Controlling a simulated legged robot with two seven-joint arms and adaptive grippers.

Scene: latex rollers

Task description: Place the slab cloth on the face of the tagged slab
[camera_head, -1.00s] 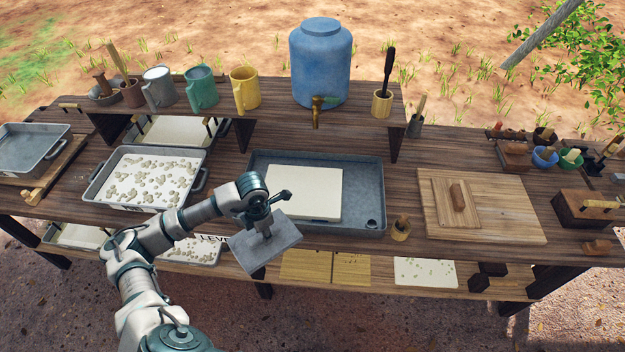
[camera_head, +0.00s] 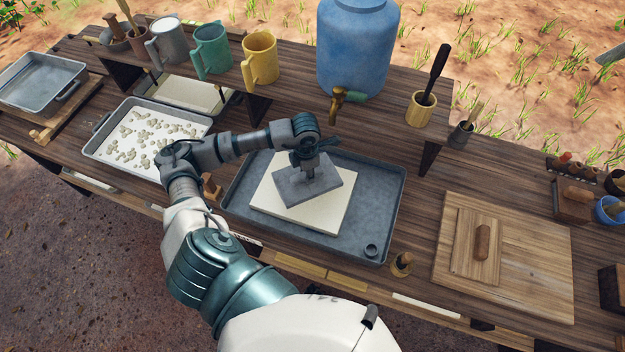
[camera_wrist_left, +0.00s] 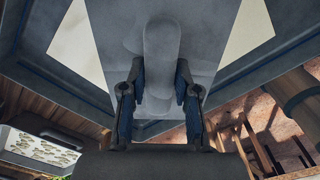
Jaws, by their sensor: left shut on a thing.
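The slab cloth (camera_head: 318,190) is a grey flat rectangle with a rounded grey raised part in its middle, seen in the wrist view (camera_wrist_left: 205,55). My left gripper (camera_head: 307,166) is shut on that raised part; its fingers (camera_wrist_left: 160,88) stand on either side of it. The cream slab (camera_head: 272,208) lies in the grey tray. The cloth is over the slab's upper middle, turned at an angle to its edges. I cannot tell whether it touches the slab. No tag on the slab can be made out. My right gripper is out of view.
A speckled tray (camera_head: 105,150) lies left, a wooden board (camera_head: 545,255) right.

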